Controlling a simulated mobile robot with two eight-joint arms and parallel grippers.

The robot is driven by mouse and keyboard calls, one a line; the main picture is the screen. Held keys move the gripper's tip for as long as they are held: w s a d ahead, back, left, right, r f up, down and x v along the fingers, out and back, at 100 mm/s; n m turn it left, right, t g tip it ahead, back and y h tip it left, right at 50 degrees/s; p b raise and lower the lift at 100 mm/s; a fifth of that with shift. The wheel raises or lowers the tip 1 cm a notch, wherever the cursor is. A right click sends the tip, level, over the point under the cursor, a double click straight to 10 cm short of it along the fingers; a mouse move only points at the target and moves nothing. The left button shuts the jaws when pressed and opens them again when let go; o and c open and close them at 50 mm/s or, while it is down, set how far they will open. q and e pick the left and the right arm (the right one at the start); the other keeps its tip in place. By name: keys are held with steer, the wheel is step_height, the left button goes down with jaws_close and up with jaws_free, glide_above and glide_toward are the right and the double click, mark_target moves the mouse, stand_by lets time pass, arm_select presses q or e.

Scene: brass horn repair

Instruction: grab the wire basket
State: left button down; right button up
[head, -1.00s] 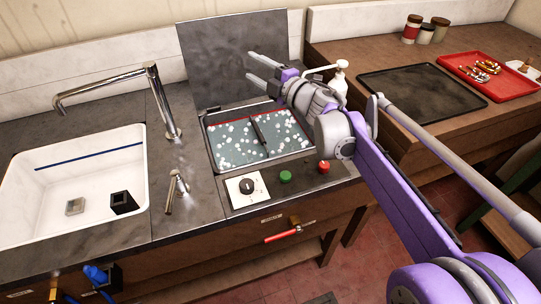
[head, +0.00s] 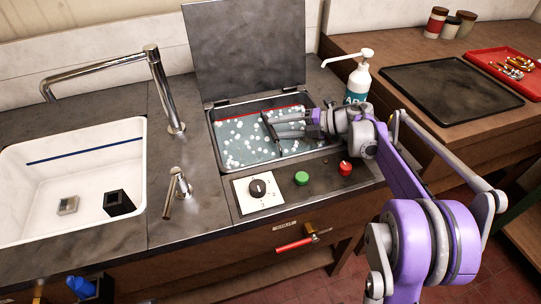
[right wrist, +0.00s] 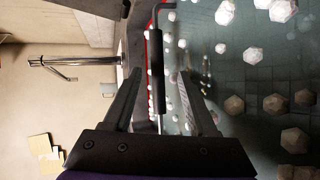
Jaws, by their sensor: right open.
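The wire basket shows mainly as a dark bar-like handle (head: 266,122) standing over the foamy liquid of the sink-top tank (head: 218,150). Its body is under the liquid and foam and I cannot make it out. My right gripper (head: 274,127) is open, low over the tank, with its fingertips at the handle from the right. In the right wrist view, the handle's thick dark grip (right wrist: 157,52) lies between the two fingertips of the gripper (right wrist: 159,76), with no clear contact. My left gripper is out of view.
The tank's raised lid (head: 245,50) stands behind it. A pump bottle (head: 356,82) is close to the right arm. A control panel with a dial (head: 258,188) and green button (head: 301,178) lies in front. A white sink (head: 30,215) and tap (head: 165,95) are left.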

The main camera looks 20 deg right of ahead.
steer(key=x, duration=0.6)
steer(key=shift+b, duration=0.4)
steer(key=shift+a, duration=0.15)
steer(key=shift+c, duration=0.3)
jaws_close()
stand_by(0.6)
